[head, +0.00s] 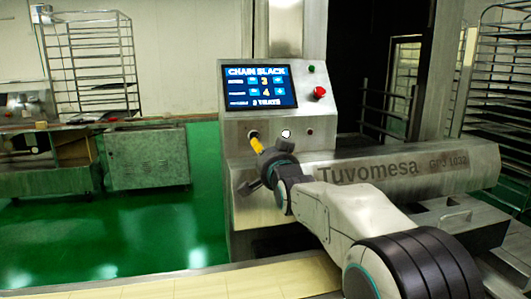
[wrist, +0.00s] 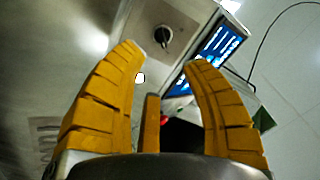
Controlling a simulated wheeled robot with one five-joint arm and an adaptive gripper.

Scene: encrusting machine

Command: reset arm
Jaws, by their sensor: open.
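My gripper (head: 256,143) is in front of the lower left of the machine's control panel, its yellow fingers pointing at a dark rotary knob (head: 252,134). My arm reaches in from the lower right of the head view.
The panel has a blue screen (head: 260,86) reading "CHAIN SLACK", a red button (head: 319,93), a green button (head: 311,69) and a lit white button (head: 286,134). A metal beam (head: 410,170) marked Tuvomesa extends right. Pale conveyor (head: 240,284) runs along the front. Green floor lies left.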

